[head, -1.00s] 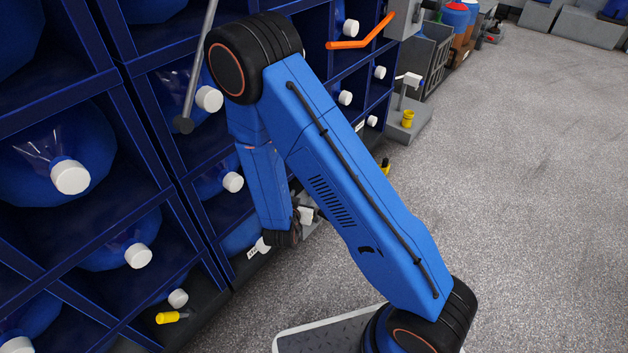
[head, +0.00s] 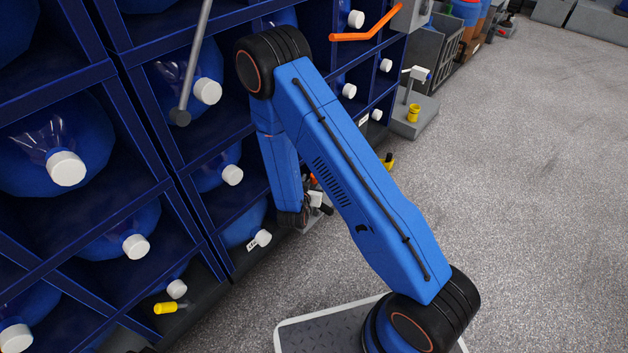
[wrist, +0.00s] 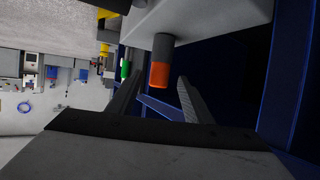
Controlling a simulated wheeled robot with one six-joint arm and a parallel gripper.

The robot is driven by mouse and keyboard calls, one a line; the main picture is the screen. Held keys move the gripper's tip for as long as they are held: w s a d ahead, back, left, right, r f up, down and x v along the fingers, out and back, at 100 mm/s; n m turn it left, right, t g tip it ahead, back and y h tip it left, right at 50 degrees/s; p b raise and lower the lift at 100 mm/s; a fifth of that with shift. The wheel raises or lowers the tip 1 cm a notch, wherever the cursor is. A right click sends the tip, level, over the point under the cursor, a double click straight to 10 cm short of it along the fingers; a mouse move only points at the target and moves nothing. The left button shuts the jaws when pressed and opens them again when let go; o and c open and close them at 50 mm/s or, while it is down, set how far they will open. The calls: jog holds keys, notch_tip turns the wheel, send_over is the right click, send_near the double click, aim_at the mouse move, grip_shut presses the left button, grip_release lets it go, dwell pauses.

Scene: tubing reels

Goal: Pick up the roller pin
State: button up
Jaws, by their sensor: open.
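In the wrist view, a short cylinder with a dark grey upper part and an orange end (wrist: 160,74) projects from under a pale block (wrist: 195,22). It is probably the roller pin, but no label confirms this. My gripper (wrist: 160,84) is open, its two dark fingers apart and pointing toward the orange end. The orange end appears in line with the gap between the fingertips, with no grip on it; the remaining distance is hard to judge. In the head view my blue arm hides most of the gripper, low beside the rack.
A dark blue rack (head: 150,190) with capped blue bottles stands close on the left. An orange bent lever (head: 365,30) and a grey rod (head: 192,70) stick out from it. A green cylinder (wrist: 125,70) is left of the fingers. Open grey floor (head: 530,200) lies right.

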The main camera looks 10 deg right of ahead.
jog(key=shift+x, duration=3.7)
grip_shut()
jog(key=shift+d, duration=0.1)
notch_tip(320, 180, up, 7)
jog(key=s+a, duration=0.4)
jog(key=s, duration=0.4)
jog(key=s+a, duration=0.4)
jog(key=s, duration=0.4)
jog(key=shift+a, duration=0.3)
jog(key=shift+r, duration=0.5)
